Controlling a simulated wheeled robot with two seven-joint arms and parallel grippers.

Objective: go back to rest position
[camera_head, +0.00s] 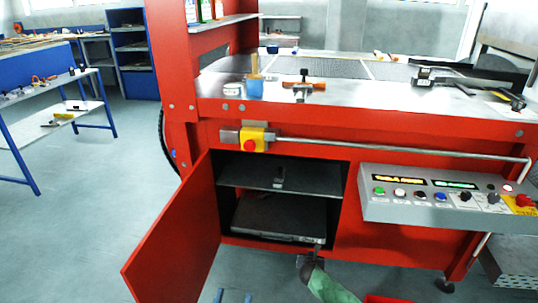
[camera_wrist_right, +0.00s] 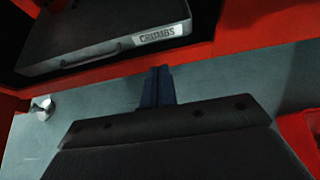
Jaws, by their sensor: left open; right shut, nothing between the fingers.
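My right gripper (camera_head: 317,248) is low in front of the open cabinet, at the front edge of its floor. In the right wrist view its blue fingers (camera_wrist_right: 158,86) are shut together with nothing between them. A grey tray labelled "CRUMBS" (camera_wrist_right: 90,45) lies just beyond the fingertips, with a visible gap; the tray (camera_head: 270,216) also shows on the cabinet floor in the head view. My left gripper (camera_head: 234,297) shows only as two blue fingertips, apart and empty, at the bottom edge of the head view, below the cabinet door.
The red cabinet door (camera_head: 175,235) stands swung open to the left of my right gripper. A control panel (camera_head: 445,200) juts out at right, and a steel rail (camera_head: 400,149) runs above the cabinet. Floor is clear at left, before a blue bench (camera_head: 60,110).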

